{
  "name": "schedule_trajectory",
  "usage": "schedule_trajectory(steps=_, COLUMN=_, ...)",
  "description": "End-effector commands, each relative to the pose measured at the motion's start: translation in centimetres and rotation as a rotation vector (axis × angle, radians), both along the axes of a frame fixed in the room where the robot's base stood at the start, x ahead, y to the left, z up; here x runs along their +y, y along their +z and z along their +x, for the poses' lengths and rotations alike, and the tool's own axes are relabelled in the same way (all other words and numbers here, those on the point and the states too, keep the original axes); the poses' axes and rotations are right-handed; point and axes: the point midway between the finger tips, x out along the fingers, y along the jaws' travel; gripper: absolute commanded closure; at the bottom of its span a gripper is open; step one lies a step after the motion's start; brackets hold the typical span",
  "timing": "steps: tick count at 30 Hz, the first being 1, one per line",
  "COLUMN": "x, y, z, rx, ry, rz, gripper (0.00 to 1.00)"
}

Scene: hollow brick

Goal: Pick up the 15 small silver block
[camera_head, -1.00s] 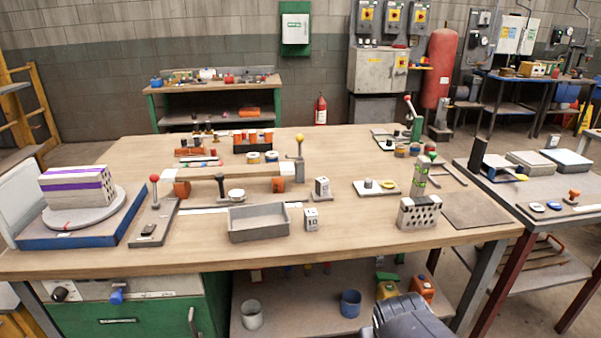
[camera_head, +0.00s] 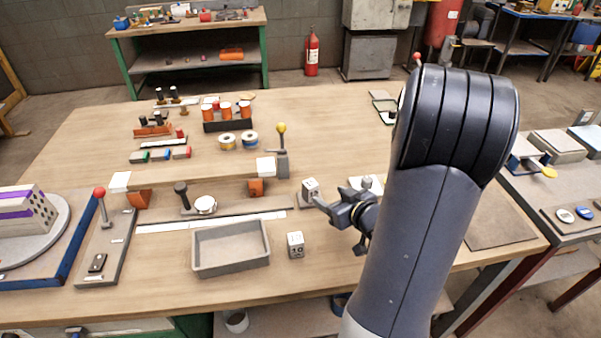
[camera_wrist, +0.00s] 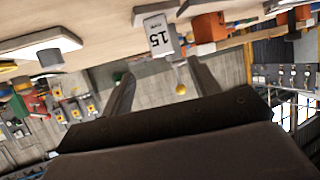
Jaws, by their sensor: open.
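The small silver block marked 15 (camera_head: 309,187) stands on the wooden table, right of the long raised bar. It also shows in the wrist view (camera_wrist: 158,36), its number tilted. My gripper (camera_head: 322,204) is just in front and to the right of the block, partly overlapping it in the head view. In the wrist view my gripper (camera_wrist: 160,70) has two dark fingers spread apart with nothing between them. The block appears beyond the fingertips, in line with the gap. My arm hides part of the table's right side.
A similar block marked 10 (camera_head: 296,245) stands nearer the front, beside a grey tray (camera_head: 232,266). A yellow-knobbed lever (camera_head: 282,150) stands behind the 15 block. An orange support (camera_head: 256,187) is to its left. The front table strip is mostly clear.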

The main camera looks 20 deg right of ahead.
Motion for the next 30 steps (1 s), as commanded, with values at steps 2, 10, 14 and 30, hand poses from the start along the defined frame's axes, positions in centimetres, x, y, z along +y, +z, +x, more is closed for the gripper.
schedule_trajectory(steps=2, x=0.1, y=-0.2, z=0.4, rx=-0.006, ry=0.009, rz=0.008, gripper=0.42)
schedule_trajectory(steps=10, x=0.6, y=-1.8, z=4.0, rx=-0.007, ry=0.011, rz=0.008, gripper=0.42)
schedule_trajectory(steps=14, x=0.7, y=-2.1, z=5.0, rx=-0.007, ry=0.008, rz=0.007, gripper=0.42)
schedule_trajectory(steps=30, x=1.4, y=-4.4, z=9.7, rx=-0.007, ry=0.008, rz=0.005, gripper=0.42)
